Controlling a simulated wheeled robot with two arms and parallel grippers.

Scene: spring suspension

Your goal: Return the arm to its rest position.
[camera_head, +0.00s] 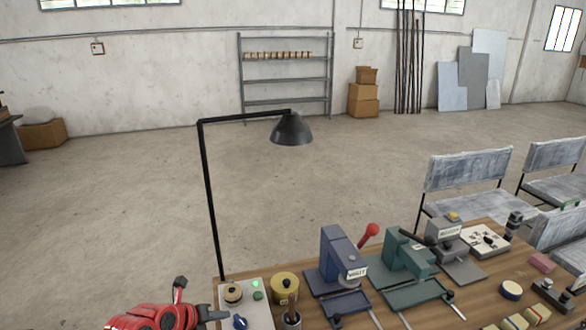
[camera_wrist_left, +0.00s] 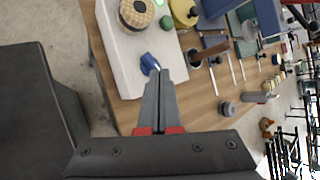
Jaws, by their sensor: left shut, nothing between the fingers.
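The knob also shows in the head view (camera_head: 240,322). My right gripper is not in view.
The wooden table (camera_head: 400,312) holds a blue press (camera_head: 338,256), a green press (camera_head: 405,262) and a yellow round container (camera_head: 285,284). A black lamp (camera_head: 291,129) stands on a tall post at the table's left end. The floor left of the table is clear.

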